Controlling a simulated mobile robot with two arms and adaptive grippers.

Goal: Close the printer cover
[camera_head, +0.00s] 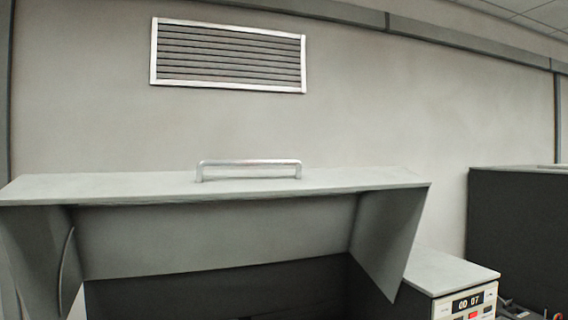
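The printer cover (300,222) is a grey-green lid, raised and tilted open above the printer's dark interior (215,298). Its flat panel (100,187) faces up, and angled side panels hang down at both ends. A silver bar handle (250,163) stands on the panel, near the middle. The printer body (447,270) shows at the lower right, with a small control panel (466,307) that reads "0D 07". Neither of my grippers is in view.
A tall dark cabinet (515,235) stands at the right, against the wall. A slatted vent (228,56) is on the grey wall above the cover. The space above the cover and handle is clear.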

